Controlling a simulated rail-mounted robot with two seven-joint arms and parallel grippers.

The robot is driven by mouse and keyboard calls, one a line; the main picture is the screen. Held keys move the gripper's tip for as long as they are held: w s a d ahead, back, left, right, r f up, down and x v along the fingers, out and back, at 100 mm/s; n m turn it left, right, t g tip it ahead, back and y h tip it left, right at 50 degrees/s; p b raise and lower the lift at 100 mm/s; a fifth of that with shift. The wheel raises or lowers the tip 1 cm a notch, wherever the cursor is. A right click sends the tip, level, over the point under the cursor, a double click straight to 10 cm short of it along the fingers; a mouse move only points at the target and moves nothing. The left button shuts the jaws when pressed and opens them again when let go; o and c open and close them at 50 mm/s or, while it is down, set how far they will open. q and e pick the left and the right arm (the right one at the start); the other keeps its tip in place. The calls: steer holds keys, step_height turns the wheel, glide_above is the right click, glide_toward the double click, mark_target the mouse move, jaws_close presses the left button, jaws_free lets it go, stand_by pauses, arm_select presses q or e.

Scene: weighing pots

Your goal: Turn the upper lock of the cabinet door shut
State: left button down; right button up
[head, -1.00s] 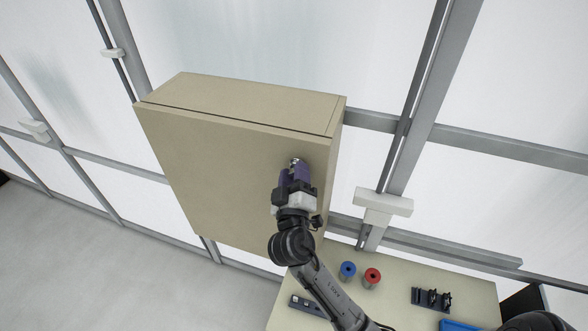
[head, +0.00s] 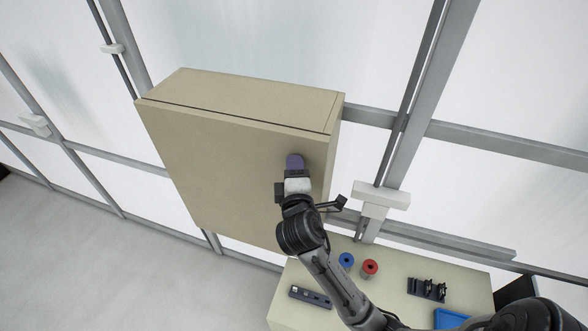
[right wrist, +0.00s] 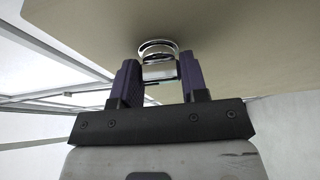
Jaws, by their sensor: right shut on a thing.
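The beige cabinet (head: 215,155) hangs on the wall with its door (head: 210,175) flush in its frame. My right gripper (head: 295,162) is at the upper right of the door. In the right wrist view, the chrome upper lock (right wrist: 158,50) stands out from the beige door (right wrist: 225,45). The purple fingers of my right gripper (right wrist: 160,72) are shut on the lock's knob, one on each side. In the head view the gripper hides the lock. My left gripper is not in view.
Below the cabinet is a beige table (head: 385,290) with a blue spool (head: 346,260), a red spool (head: 370,267), a black rack (head: 427,289), a dark block (head: 310,296) and a blue tray (head: 452,319). A grey-framed glass wall stands behind.

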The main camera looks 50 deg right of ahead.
steer(key=shift+n, duration=0.3)
stand_by(0.4)
steer(key=o, duration=0.9)
steer(key=shift+a, duration=0.1)
steer(key=shift+b+v, duration=1.4)
steer(key=shift+v, duration=5.45)
steer(key=shift+r, duration=0.2)
